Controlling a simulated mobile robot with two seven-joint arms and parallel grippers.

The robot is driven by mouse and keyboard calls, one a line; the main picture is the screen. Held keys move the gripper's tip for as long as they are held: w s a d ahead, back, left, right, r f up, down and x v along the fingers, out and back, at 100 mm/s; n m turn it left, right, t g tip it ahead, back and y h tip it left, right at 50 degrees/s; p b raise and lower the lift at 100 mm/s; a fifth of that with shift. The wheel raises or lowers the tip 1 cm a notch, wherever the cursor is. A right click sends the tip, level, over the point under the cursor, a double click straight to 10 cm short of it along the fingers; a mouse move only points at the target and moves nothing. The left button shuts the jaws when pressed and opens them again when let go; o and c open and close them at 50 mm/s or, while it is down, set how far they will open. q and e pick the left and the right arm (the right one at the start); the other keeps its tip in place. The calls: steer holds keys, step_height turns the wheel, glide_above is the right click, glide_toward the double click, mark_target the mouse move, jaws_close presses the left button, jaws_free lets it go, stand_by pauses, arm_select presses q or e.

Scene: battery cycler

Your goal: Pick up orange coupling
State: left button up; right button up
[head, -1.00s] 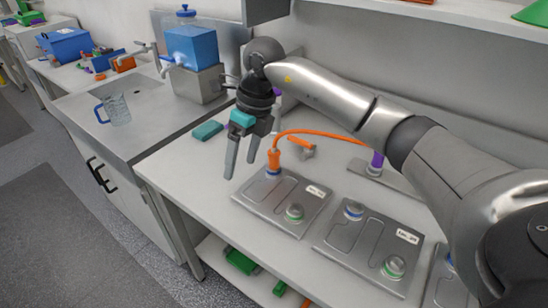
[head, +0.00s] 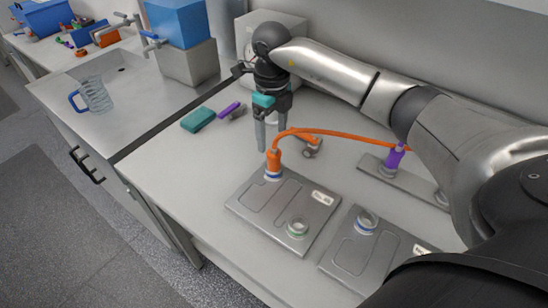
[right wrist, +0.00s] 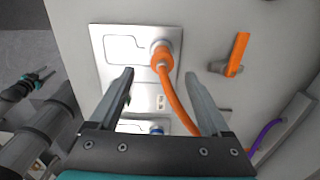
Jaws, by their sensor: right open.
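The orange coupling (head: 274,160) stands upright on a blue-ringed port of the nearer-left grey plate (head: 252,208), with an orange hose curving from its top to the right. My right gripper (head: 272,137) is open and points down, just behind and above the coupling. In the right wrist view, the coupling (right wrist: 160,56) shows ahead of the open fingers (right wrist: 160,76), apart from both. The hose runs back between the fingers. A dark arm part with teal marks, apparently my left gripper (right wrist: 36,80), shows at the left edge; its jaws are unclear.
An orange-handled valve (head: 305,141) lies behind the hose. A second plate (head: 345,258) is to the right, and a purple coupling (head: 395,158) stands on a grey bar. A teal block (head: 198,119) and a purple-handled piece (head: 229,109) lie left of the gripper. The bench's front left is clear.

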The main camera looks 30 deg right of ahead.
mark_target(274, 148)
steer(key=shift+f, duration=1.65)
steer(key=f, duration=0.3)
steer(key=shift+s+d+f, duration=0.1)
steer(key=shift+d+f, duration=0.1)
steer(key=shift+f, duration=0.45)
arm_select(q)
steer(key=shift+w+d+r, duration=0.1)
steer(key=shift+w+d, duration=0.15)
steer(key=shift+w, duration=0.3)
steer(key=shift+w+d, duration=0.2)
steer(key=shift+w, duration=0.3)
steer(key=shift+s, duration=0.1)
arm_select(e)
steer(key=c, duration=0.3)
arm_select(q)
steer(key=shift+s+a, duration=0.15)
arm_select(e)
jaws_close()
